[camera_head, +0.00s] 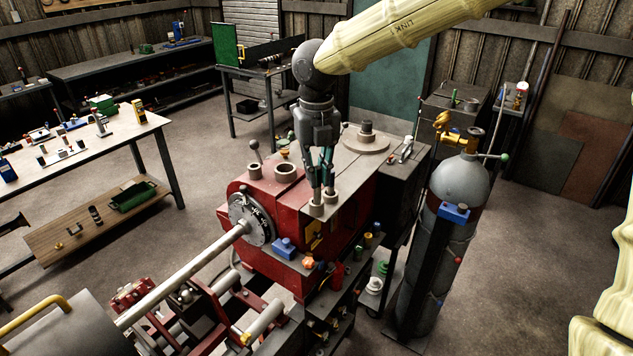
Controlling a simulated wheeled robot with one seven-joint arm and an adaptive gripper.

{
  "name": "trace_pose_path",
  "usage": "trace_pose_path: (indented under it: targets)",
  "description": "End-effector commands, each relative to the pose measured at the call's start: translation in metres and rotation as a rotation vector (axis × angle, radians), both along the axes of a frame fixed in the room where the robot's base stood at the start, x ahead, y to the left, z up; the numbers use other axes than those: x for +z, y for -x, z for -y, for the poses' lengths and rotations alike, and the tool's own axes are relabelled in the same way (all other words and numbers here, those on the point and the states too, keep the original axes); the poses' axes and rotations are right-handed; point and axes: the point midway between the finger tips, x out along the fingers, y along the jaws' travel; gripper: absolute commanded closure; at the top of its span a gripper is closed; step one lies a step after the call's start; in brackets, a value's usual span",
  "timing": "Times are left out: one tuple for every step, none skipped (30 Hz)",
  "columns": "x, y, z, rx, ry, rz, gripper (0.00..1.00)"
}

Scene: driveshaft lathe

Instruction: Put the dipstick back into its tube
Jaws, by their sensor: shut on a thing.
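My gripper (323,187) points straight down over the red lathe headstock (265,235). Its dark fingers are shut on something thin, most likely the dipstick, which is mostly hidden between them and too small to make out. Just under the fingertips stand two short beige cylinders on the headstock top, a nearer one (316,209) and a farther one (330,197). I cannot tell which of them is the dipstick tube, or whether the dipstick touches or enters either.
A wide beige collar (287,172) and a ball-ended lever (255,152) stand left of my gripper. A round flange (366,138) is behind. A grey gas cylinder (458,190) stands to the right. A long shaft (180,275) runs from the chuck (250,219) toward the lower left.

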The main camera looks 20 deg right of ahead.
Motion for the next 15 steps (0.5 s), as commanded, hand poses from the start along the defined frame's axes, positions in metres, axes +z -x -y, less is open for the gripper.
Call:
trace_pose_path:
  targets:
    - [0.0,-0.002,0.0,0.0,0.0,0.001,1.0]
    - [0.0,-0.003,0.0,0.0,0.0,0.001,1.0]
    - [0.0,-0.005,0.001,-0.001,0.0,0.001,1.0]
    - [0.0,-0.007,0.001,-0.001,0.0,0.001,1.0]
    - [0.0,-0.009,0.001,-0.001,0.0,0.001,1.0]
    - [-0.003,-0.011,0.002,-0.001,0.0,-0.001,1.0]
    - [-0.008,-0.01,0.001,0.0,0.001,-0.002,1.0]
    - [-0.012,-0.01,0.001,0.0,0.001,-0.003,1.0]
    - [-0.018,-0.01,0.001,0.0,0.001,-0.002,1.0]
    - [-0.024,-0.01,0.001,0.0,0.001,-0.001,1.0]
    - [-0.03,-0.01,0.002,-0.001,0.001,0.0,1.0]
    - [-0.033,-0.01,0.002,-0.001,0.001,0.0,1.0]
    - [-0.035,-0.01,0.002,-0.001,0.001,0.0,1.0]
    - [-0.036,-0.01,0.002,-0.001,0.001,0.0,1.0]
    - [-0.037,-0.01,0.002,-0.001,0.0,0.001,1.0]
